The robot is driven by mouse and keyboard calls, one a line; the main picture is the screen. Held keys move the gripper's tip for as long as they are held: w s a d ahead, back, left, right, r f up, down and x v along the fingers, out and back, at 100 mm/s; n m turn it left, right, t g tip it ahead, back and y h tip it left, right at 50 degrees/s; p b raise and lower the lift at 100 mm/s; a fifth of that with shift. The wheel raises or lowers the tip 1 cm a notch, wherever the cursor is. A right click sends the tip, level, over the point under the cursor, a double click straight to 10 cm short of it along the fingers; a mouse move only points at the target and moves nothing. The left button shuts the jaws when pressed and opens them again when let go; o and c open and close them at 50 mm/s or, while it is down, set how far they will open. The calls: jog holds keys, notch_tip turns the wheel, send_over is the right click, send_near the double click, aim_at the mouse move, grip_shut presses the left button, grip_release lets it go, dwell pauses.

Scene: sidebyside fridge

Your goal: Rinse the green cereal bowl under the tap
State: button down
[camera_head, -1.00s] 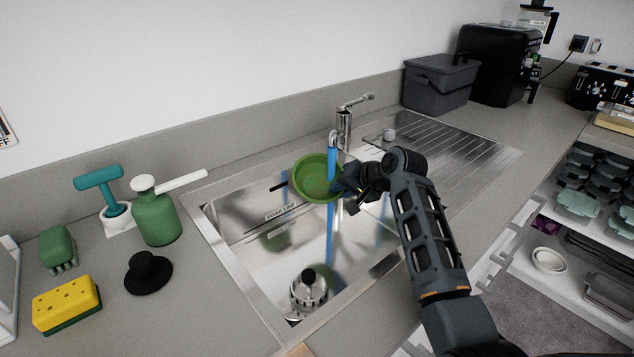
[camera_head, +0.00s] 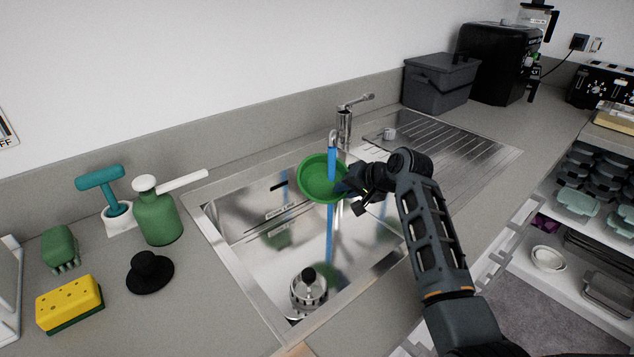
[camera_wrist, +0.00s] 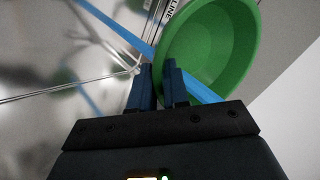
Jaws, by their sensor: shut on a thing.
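The green cereal bowl (camera_head: 318,180) is held over the sink (camera_head: 265,262), tilted with its inside toward the head camera. My gripper (camera_head: 349,184) is shut on the bowl's right rim. In the wrist view the bowl (camera_wrist: 225,45) is at the upper right, and my gripper (camera_wrist: 158,88) has its two fingers around the rim. The tap (camera_head: 344,128) stands behind the bowl and is running. Its blue water stream (camera_head: 331,235) drops at the bowl and shows again below it. The inside of the bowl looks plain green.
A steel strainer plug (camera_head: 308,292) stands in the basin. A green soap bottle (camera_head: 157,215), a black stopper (camera_head: 149,272), a yellow sponge (camera_head: 69,303) and brushes are left of the sink. The ribbed drainboard (camera_head: 450,155) holds a small metal item (camera_head: 389,134). A dark bin (camera_head: 440,82) stands behind.

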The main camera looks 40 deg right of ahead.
jog(key=s+a+p, duration=0.3)
jog(key=s+p, duration=0.1)
jog(key=s, duration=0.3)
jog(key=shift+p, duration=0.35)
dwell(0.4)
jog(key=shift+r, duration=0.1)
dwell(0.9)
jog(key=s+a+r, duration=0.2)
jog(key=s+r, duration=0.2)
jog(key=shift+s, duration=0.25)
jog(key=shift+a, duration=0.1)
dwell(0.8)
